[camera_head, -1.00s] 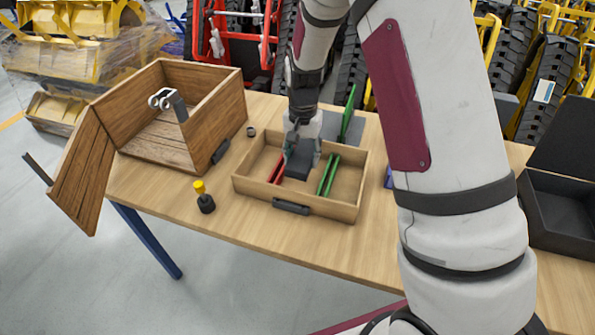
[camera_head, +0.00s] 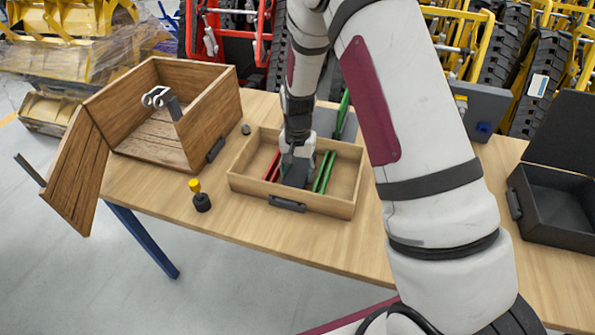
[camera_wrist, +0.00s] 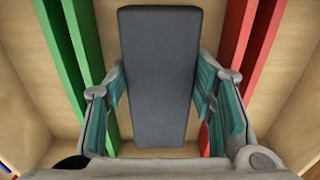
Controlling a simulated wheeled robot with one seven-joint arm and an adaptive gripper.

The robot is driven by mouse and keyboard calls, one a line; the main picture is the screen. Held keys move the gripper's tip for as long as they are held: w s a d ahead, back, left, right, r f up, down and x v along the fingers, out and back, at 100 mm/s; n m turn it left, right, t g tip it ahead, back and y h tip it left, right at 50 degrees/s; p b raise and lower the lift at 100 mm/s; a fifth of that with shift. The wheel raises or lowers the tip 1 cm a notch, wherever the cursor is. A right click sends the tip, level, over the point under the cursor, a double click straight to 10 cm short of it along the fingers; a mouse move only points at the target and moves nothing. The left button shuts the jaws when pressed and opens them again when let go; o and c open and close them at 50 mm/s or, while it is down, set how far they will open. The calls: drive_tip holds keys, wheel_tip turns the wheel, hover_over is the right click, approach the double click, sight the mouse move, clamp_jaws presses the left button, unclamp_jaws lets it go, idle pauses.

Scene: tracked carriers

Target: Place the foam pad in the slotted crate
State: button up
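The foam pad (camera_wrist: 160,80) is a dark grey flat block between my fingertips in the wrist view. The head view also shows it (camera_head: 295,182), low inside the slotted crate (camera_head: 329,206), a shallow light-wood box. The pad sits between the red strips (camera_head: 271,166) and the green strips (camera_head: 323,172), with its long side along them. My gripper (camera_wrist: 162,85) has its teal fingertips close against both long edges of the pad and appears shut on it. Its underside is hidden, so I cannot tell whether it touches the crate floor.
A larger wooden box (camera_head: 205,130) with an open side stands left. A black bottle with a yellow top (camera_head: 202,199) is in front of it. A black open case (camera_head: 560,208) stands at the right. The table front (camera_head: 240,225) is clear.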

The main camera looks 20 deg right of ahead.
sight(298, 172)
drive_tip(key=shift+o, duration=0.3)
drive_tip(key=s+r+n+t, duration=0.1)
drive_tip(key=s+r, duration=0.2)
drive_tip(key=r, duration=0.8)
drive_tip(key=s+r, duration=0.3)
drive_tip(key=r, duration=0.8)
drive_tip(key=s+r+n+t, duration=0.1)
drive_tip(key=s+r+n, duration=0.2)
drive_tip(key=s, duration=1)
drive_tip(key=s+r+n+t, duration=0.1)
drive_tip(key=s+r+n, duration=0.2)
drive_tip(key=s, duration=1)
wheel_tip(298, 172, up, 3)
drive_tip(key=shift+d+r, duration=0.1)
drive_tip(key=shift+d, duration=0.05)
drive_tip(key=shift+s, duration=0.1)
